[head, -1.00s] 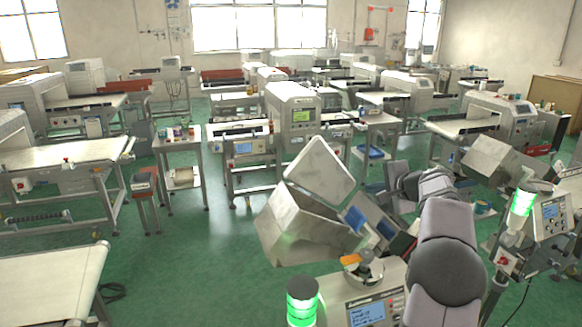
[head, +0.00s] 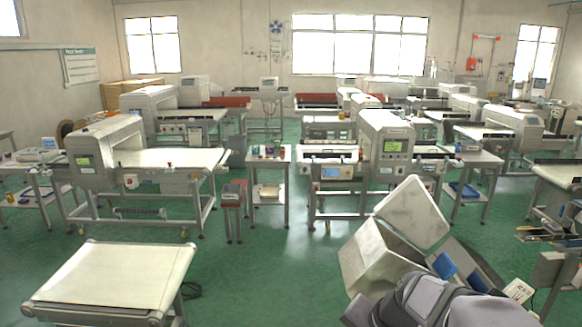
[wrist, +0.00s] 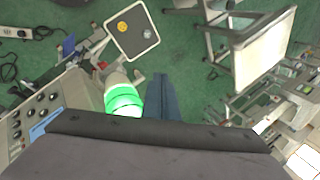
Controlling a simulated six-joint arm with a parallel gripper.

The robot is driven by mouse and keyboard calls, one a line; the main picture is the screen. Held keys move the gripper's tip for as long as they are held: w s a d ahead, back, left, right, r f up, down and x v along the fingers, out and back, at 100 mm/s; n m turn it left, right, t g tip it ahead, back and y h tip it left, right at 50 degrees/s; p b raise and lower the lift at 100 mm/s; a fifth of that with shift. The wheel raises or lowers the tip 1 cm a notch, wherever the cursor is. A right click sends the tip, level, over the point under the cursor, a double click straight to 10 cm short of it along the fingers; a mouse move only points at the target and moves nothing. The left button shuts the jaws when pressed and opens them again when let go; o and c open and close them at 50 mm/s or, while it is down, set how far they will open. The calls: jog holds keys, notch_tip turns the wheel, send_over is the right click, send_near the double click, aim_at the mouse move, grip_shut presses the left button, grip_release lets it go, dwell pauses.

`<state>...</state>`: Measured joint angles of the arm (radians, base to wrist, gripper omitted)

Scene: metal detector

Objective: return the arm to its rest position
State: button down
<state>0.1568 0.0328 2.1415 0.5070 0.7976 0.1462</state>
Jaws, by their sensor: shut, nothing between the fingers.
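My arm (head: 430,300) shows in the head view at the lower right, its grey links low in the picture, in front of an open metal box. I cannot make out my gripper in the head view. In the wrist view, my gripper (wrist: 161,80) points out from the dark wrist body. Its narrow bluish fingers are together with nothing between them, above the green floor. A green lamp (wrist: 123,98) shows close to the left of the fingers.
The open metal box (head: 375,265) stands beside my arm. A conveyor table (head: 110,275) is at the front left. Metal detectors (head: 387,145) and conveyors fill the room behind. Green floor (head: 260,280) lies open in the middle. A tray (wrist: 132,28) shows in the wrist view.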

jog(key=s+d+f+n+g+h+b, duration=0.1)
jog(key=s+d+f+n+g+h, duration=0.2)
jog(key=s+f+n, duration=0.4)
jog(key=shift+s+f+h+b, duration=0.35)
jog(key=shift+s+f, duration=1.35)
jog(key=shift+s, duration=2.75)
